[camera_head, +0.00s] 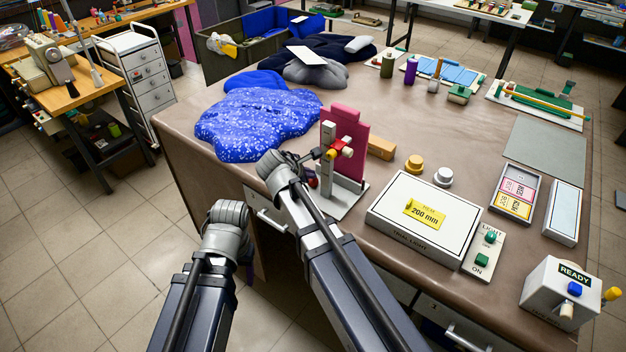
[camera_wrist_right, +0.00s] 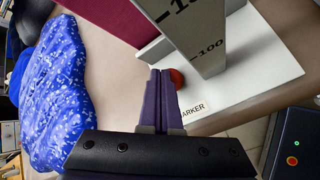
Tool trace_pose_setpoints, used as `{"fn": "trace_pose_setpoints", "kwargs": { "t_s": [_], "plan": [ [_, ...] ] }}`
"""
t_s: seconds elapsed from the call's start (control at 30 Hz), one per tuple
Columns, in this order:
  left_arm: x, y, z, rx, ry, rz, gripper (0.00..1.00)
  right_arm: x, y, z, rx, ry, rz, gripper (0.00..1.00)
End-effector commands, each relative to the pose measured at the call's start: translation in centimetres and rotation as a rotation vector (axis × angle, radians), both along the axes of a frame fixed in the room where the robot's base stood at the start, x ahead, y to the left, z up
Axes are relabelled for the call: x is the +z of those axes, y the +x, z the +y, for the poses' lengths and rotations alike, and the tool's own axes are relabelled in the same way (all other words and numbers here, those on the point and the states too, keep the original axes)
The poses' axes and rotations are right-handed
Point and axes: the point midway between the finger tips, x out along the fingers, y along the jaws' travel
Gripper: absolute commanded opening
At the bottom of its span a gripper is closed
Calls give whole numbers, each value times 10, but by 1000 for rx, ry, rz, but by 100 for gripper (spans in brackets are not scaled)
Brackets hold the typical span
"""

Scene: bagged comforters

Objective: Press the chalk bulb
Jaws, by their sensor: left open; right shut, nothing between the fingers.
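In the head view the bulb (camera_head: 312,182) is a small dark red spot left of the post. My right gripper (camera_wrist_right: 161,72) is shut and empty. Its purple fingertips are just left of the bulb in the wrist view; I cannot tell whether they touch it. My left gripper hangs low beside the table's front; its fingers are mostly hidden behind my left arm.
The stand (camera_head: 345,195) has a white base and a magenta back panel. A blue speckled comforter (camera_head: 250,120) lies left of it. A white light box (camera_head: 422,217), a switch panel (camera_head: 485,250) and a READY box (camera_head: 560,290) stand to the right. The table's middle is clear.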

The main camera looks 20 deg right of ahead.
Motion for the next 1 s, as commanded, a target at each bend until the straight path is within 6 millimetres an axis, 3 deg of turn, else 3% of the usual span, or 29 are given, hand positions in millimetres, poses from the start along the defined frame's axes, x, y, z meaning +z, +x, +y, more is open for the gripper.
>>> {"fn": "trace_pose_setpoints", "kwargs": {
  "t_s": [0.6, 1.0],
  "plan": [
    [-3, 0, 0, 0, 0, 0, 58, -3, 0, 0, 1, 1, 0, 0],
    [14, 0, 0, 0, 0, 0, 58, 14, 0, 0, 0, 0, 0, 0]
  ]
}}
